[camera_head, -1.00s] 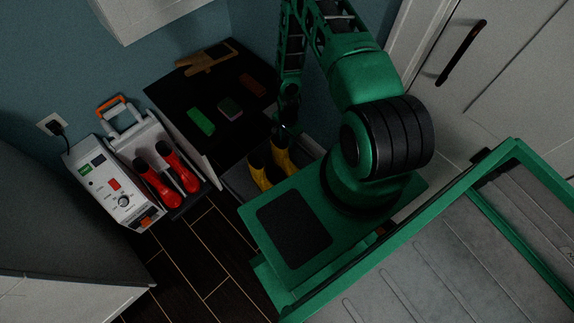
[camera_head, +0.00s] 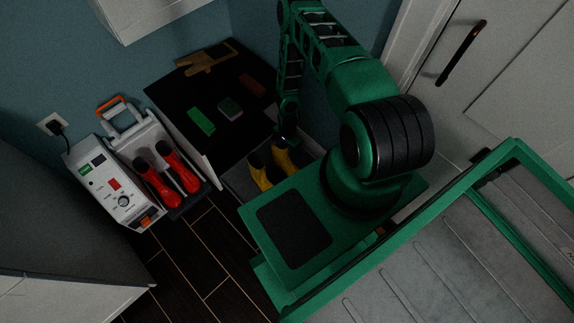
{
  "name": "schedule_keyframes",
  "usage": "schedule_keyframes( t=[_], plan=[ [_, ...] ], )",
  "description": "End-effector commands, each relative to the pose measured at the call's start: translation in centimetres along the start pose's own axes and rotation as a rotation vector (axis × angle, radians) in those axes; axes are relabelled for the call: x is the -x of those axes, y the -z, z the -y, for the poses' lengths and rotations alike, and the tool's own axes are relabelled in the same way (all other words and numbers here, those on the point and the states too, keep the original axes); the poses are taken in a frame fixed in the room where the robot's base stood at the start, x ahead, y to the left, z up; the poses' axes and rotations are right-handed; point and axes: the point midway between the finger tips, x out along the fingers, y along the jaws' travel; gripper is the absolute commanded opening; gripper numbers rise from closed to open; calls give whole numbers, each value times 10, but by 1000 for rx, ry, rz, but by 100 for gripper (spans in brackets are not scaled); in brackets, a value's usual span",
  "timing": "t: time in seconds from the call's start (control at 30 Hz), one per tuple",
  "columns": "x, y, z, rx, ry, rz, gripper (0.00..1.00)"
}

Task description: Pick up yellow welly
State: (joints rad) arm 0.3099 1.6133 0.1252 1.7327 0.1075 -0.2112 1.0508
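A pair of yellow wellies with dark tops stands on a grey tray (camera_head: 237,182) at the foot of the dark bench. The left yellow welly (camera_head: 260,174) is partly hidden by my green base. The right yellow welly (camera_head: 285,162) stands close beside it, its lower part also partly hidden. My gripper (camera_head: 287,142) points down right at the top of the right welly. Its fingers are dark and too small to make out, so I cannot tell whether they touch the welly or are open.
The dark bench (camera_head: 185,95) carries a green block (camera_head: 201,122), a grey-green block (camera_head: 230,108), a red-brown block (camera_head: 252,85) and tan gloves (camera_head: 205,62). Dark floor (camera_head: 205,255) is clear in front. A white door (camera_head: 500,80) is at right.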

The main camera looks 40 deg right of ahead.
Motion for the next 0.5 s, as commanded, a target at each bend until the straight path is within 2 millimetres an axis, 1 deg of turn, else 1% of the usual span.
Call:
schedule_keyframes(
  t=[0.1, 0.13, 0.17, 0.2, 0.27, 0.5],
  plan=[
    [0, 0, 0, 0, 0, 0, 32],
    [0, 0, 0, 0, 0, 0, 30],
    [0, 0, 0, 0, 0, 0, 22],
    [0, 0, 0, 0, 0, 0, 13],
    [0, 0, 0, 0, 0, 0, 0],
    [0, 0, 0, 0, 0, 0, 0]
  ],
)
